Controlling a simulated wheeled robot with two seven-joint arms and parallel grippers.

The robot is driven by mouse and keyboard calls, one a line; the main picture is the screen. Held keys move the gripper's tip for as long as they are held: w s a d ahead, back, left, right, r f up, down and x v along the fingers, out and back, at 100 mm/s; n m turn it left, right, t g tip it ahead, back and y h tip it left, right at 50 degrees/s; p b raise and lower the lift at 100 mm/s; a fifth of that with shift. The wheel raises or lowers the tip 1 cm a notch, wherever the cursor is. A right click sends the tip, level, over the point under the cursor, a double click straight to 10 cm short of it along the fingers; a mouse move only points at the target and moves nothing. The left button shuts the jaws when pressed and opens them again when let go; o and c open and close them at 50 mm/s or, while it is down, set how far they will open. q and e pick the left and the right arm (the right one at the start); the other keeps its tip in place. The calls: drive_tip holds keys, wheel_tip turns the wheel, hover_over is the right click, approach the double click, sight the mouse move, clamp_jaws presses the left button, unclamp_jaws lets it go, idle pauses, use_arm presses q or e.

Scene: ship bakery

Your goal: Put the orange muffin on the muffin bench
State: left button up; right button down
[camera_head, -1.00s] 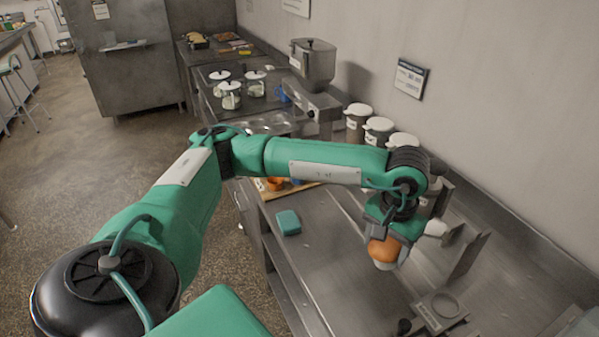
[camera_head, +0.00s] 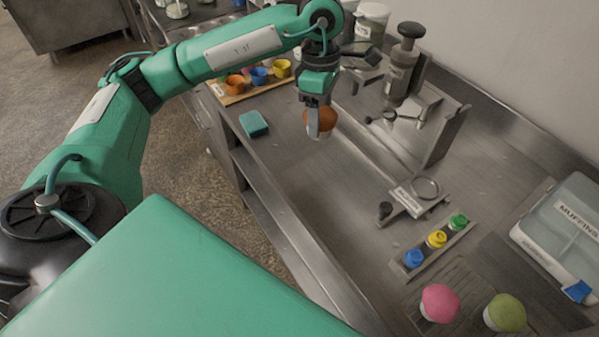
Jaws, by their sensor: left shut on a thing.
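The orange muffin (camera_head: 320,122), with a rounded orange top and pale cup, is in my left gripper (camera_head: 318,106). The gripper points down and is shut on it, holding it over the steel counter (camera_head: 330,210), right of a teal sponge. No label there shows whether that is the muffin bench. My right gripper is not in view.
A press-like device (camera_head: 437,125) stands right of the held muffin. Nearer are a small ring stand (camera_head: 415,197) and a rack (camera_head: 420,248) with blue, yellow and green items. A box labelled MUFFINS (camera_head: 570,225) is at right. The teal sponge (camera_head: 254,124) lies near the counter's edge.

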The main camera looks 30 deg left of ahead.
use_arm(q)
drive_tip(key=n, duration=0.2)
drive_tip(key=a+n+b, duration=0.1)
drive_tip(key=n, duration=0.1)
drive_tip(key=shift+a+r+h, duration=0.1)
drive_tip(key=shift+a+h, duration=0.1)
drive_tip(key=shift+h, duration=0.2)
drive_tip(key=n, duration=0.1)
drive_tip(key=a+n, duration=0.1)
drive_tip(key=n, duration=0.1)
drive_tip(key=n+t+b, duration=0.1)
drive_tip(key=shift+s+a+r, duration=0.15)
drive_tip(key=shift+r, duration=0.1)
drive_tip(key=f+n, duration=0.2)
drive_tip(key=f, duration=0.4)
drive_tip(key=a+f+n+t+p, duration=0.1)
drive_tip(key=f+n, duration=0.1)
drive_tip(key=f, duration=0.4)
drive_tip(key=a+f+n, duration=0.1)
drive_tip(key=f+n, duration=0.2)
drive_tip(key=f, duration=0.3)
drive_tip(key=shift+s+f+p, duration=0.25)
drive_tip(key=shift+f+p, duration=0.1)
drive_tip(key=shift+p, duration=0.05)
drive_tip(key=shift+f, duration=0.1)
